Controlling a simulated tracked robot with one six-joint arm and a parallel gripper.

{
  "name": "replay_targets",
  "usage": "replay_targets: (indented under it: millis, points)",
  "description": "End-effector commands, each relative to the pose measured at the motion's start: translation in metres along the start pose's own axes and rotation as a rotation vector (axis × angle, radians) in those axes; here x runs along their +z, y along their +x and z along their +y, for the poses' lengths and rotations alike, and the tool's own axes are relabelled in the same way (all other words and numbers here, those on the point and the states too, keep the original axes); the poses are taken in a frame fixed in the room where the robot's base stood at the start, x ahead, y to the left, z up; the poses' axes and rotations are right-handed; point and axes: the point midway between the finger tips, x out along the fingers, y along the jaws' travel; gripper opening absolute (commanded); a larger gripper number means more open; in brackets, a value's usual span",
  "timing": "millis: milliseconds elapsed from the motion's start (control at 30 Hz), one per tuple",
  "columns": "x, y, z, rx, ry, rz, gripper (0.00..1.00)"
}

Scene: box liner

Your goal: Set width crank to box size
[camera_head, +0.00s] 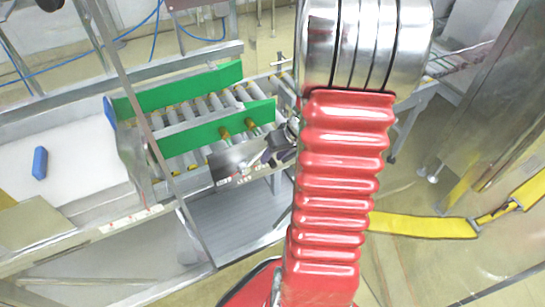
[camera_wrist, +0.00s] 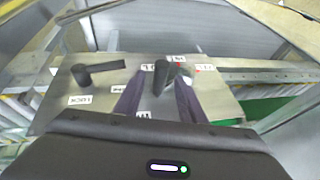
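A metal control panel (camera_wrist: 215,105) carries two dark handles and several small white labels. The width crank appears to be the dark handle (camera_wrist: 161,76) near the panel's middle in the wrist view. It points toward the labels at the far edge, which are too small to read surely. A second handle with a long lever (camera_wrist: 95,72) stands to its left, near a label that seems to read LOCK upside down. My gripper (camera_wrist: 157,92) is open, its two dark fingers on either side of the middle handle; I cannot tell whether they touch it. The panel also shows in the head view (camera_head: 228,166).
Green guide rails (camera_head: 225,124) flank a roller conveyor (camera_head: 205,105) behind the panel. A white surface (camera_head: 75,175) with a blue object (camera_head: 40,163) lies left. A metal frame post stands left of the panel. My red arm hides the middle.

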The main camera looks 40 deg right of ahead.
Motion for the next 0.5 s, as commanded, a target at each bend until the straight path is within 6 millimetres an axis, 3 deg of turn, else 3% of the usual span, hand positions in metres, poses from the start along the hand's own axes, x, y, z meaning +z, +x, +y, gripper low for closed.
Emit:
replay_targets:
  millis: [400, 500]
  points:
    - [0.0000, 0.0074, 0.0002, 0.001, 0.000, 0.000, 0.37]
    - [0.0000, 0.0073, 0.0002, 0.001, 0.000, 0.000, 0.31]
